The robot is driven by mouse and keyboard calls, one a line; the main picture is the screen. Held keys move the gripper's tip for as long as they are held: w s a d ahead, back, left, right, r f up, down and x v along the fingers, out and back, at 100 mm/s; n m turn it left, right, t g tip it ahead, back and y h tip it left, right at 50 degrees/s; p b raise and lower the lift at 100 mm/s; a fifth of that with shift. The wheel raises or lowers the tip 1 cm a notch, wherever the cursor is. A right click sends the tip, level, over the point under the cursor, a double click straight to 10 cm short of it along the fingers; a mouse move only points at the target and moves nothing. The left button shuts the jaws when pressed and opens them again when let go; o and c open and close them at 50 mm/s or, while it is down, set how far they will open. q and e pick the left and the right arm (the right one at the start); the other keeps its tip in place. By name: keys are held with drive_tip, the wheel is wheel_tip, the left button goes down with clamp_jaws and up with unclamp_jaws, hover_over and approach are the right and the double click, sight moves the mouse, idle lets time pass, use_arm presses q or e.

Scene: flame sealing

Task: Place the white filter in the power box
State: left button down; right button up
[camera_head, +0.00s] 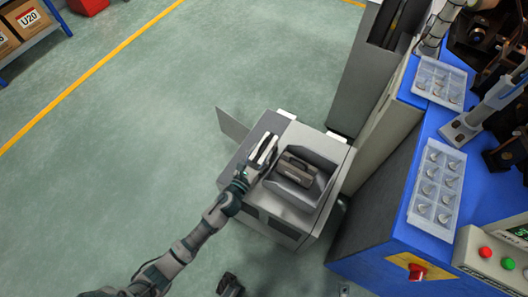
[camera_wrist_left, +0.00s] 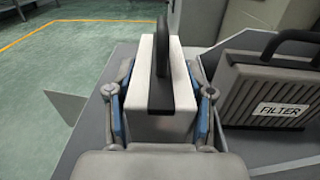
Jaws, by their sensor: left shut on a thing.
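The white filter (camera_wrist_left: 178,125) is a white block with a dark handle on top. My left gripper (camera_wrist_left: 160,85) is shut on it, with a blue-padded finger on each side. In the head view, the white filter (camera_head: 266,146) and my left gripper (camera_head: 257,160) are over the left part of the grey power box (camera_head: 318,142). I cannot tell whether the filter touches the box, as the gripper hides its lower part. A dark part at the bottom edge of the head view looks like my right gripper (camera_head: 230,285); its fingers are not clear.
A dark grey filter (camera_wrist_left: 265,92) labelled FILTER stands in the recess right of the white one. A thin open panel (camera_head: 233,124) sticks out at the box's left. A blue workbench (camera_head: 375,235) with clear trays (camera_head: 437,190) is on the right. Open floor lies left.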

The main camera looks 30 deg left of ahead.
use_arm(q)
drive_tip(key=shift+s+d+r, duration=0.1)
drive_tip(key=shift+d+r, duration=0.05)
drive_tip(key=shift+d, duration=0.4)
drive_tip(key=c, duration=0.8)
unclamp_jaws()
drive_tip(key=shift+a+f, duration=0.15)
drive_tip(key=shift+f, duration=0.1)
drive_tip(key=o, duration=0.3)
drive_tip(key=shift+a, duration=0.15)
drive_tip(key=shift+o, duration=0.2)
drive_tip(key=shift+a, duration=0.15)
